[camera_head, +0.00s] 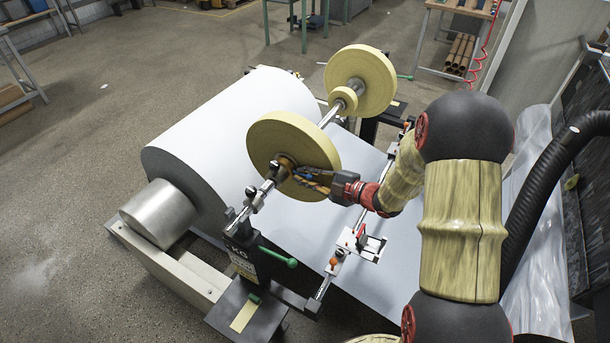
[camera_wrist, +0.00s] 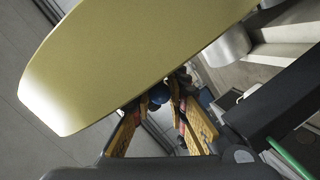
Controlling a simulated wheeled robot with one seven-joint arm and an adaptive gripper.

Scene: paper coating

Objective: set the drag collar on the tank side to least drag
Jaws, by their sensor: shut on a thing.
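A steel shaft (camera_head: 329,114) carries two yellow discs, the near one (camera_head: 303,143) and the far one (camera_head: 360,80). My gripper (camera_head: 294,174) reaches in from the right to the hub on the outer face of the near disc. It is shut on a small brownish collar (camera_head: 284,164) around the shaft there, which I take for the drag collar. The fingers cover most of it, and no setting mark can be read. In the wrist view the fingers (camera_wrist: 160,100) close in below the disc (camera_wrist: 140,50), with something dark blue between their tips.
A large white paper roll (camera_head: 235,130) lies left of the discs, and its sheet runs under the shaft. A black stand (camera_head: 247,262) with a green lever (camera_head: 278,256) stands at the near shaft end. A rail with a small clamp (camera_head: 361,242) lies below my arm.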

